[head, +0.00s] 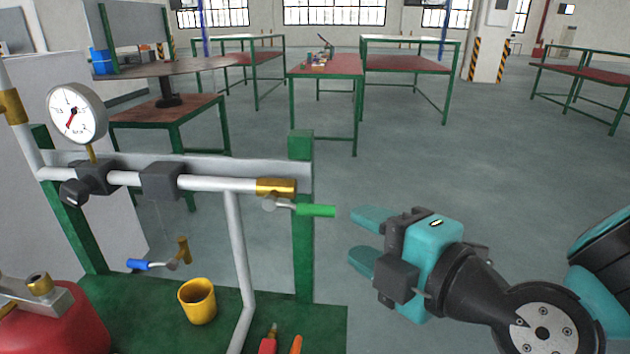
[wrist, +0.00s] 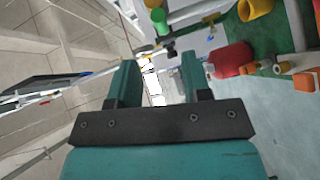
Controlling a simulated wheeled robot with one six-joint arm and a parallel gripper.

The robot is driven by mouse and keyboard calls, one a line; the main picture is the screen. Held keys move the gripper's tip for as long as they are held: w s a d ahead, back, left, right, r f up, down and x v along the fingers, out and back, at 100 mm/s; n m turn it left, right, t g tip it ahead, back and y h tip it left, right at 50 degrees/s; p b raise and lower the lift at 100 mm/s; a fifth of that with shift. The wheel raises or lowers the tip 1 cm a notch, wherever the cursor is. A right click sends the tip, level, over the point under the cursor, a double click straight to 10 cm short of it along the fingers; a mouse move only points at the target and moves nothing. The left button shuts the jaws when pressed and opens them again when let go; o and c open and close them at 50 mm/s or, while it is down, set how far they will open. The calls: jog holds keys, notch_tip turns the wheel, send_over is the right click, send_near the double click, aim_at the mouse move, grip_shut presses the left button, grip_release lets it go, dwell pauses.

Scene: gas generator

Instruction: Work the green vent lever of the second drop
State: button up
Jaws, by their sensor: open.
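The green vent lever (head: 316,210) sticks out to the right from a brass valve (head: 276,187) at the right end of the white pipe. It lies about level, in front of the green post. My gripper (head: 364,240) is to the right of the lever, fingers pointing left toward it, with a gap between. The gripper is open and empty; its two fingers also show in the wrist view (wrist: 160,78).
A blue lever (head: 137,264) on a brass tap hangs lower left. A pressure gauge (head: 76,114) stands on the pipe. A yellow cup (head: 197,302) and a red cylinder (head: 55,325) are below. Open floor lies to the right; tables (head: 325,66) stand farther back.

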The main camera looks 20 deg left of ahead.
aim_at(318, 208)
jog(key=p+x, duration=0.2)
jog(key=p, duration=0.1)
jog(key=p+x, duration=0.6)
jog(key=p, duration=0.1)
jog(key=shift+w+a+r, duration=0.15)
jog(key=shift+w+r, duration=0.05)
jog(key=shift+r, duration=0.1)
jog(key=shift+w+a+f+p, duration=0.4)
jog(key=shift+a+f+p, duration=0.05)
jog(key=shift+a+p, duration=0.35)
jog(key=shift+d, duration=0.1)
grip_shut()
